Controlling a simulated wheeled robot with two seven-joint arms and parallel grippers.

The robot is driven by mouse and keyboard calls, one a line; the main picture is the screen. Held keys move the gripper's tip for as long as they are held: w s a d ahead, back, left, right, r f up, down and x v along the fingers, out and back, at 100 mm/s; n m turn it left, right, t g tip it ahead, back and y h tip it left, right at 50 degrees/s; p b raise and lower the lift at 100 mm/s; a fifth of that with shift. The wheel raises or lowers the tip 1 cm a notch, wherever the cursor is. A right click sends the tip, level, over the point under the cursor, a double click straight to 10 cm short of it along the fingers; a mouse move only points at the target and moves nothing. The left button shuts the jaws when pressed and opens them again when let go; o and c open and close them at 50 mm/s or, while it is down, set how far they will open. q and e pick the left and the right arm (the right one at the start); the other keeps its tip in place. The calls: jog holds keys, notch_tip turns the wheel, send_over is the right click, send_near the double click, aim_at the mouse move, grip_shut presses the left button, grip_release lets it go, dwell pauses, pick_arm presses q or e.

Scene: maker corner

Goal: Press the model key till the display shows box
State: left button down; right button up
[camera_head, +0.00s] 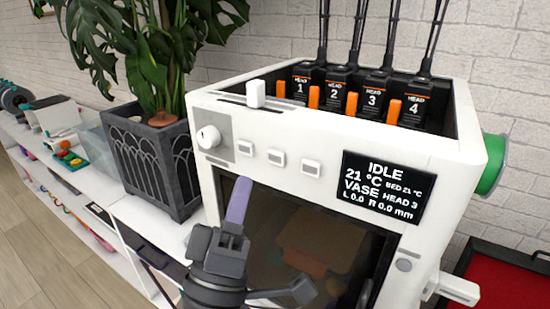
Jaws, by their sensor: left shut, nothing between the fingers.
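The white printer (455,150) stands in the middle, with a black display (383,188) on its front. The display reads IDLE, 21 °C, bed 21 °C, VASE, HEAD 3, L 0.0 R 0.0 mm. Three small white keys sit in a row left of the display: a left key (244,149), a middle key (276,158) and a right key (311,167). I see no readable labels, so I cannot tell which is the model key. My left gripper (238,200) is shut and empty, its purple-grey tip pointing up just below the left key, apparently apart from it. My right gripper is out of view.
A round knob (208,137) and a white slider (255,94) are at the printer's left. Several numbered heads with orange levers stand in its open top. A dark planter (155,165) with a large plant stands close on the left. A red-lined tray (505,280) is at lower right.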

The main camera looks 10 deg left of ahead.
aim_at(276, 158)
pick_arm(q)
jog(key=shift+w+d, duration=0.25)
jog(key=shift+w, duration=0.45)
jog(key=shift+w+d, duration=0.3)
jog(key=shift+w, duration=0.4)
jog(key=shift+w+d, duration=0.25)
jog(key=shift+w, duration=0.45)
jog(key=shift+w, duration=0.1)
jog(key=shift+w+d, duration=0.1)
jog(key=shift+w, duration=0.15)
dwell(0.4)
jog(key=shift+w+d, duration=0.15)
jog(key=shift+w, duration=0.2)
dwell(0.5)
jog(key=shift+s, duration=0.1)
jog(key=shift+s+a, duration=0.25)
jog(key=shift+s, duration=0.35)
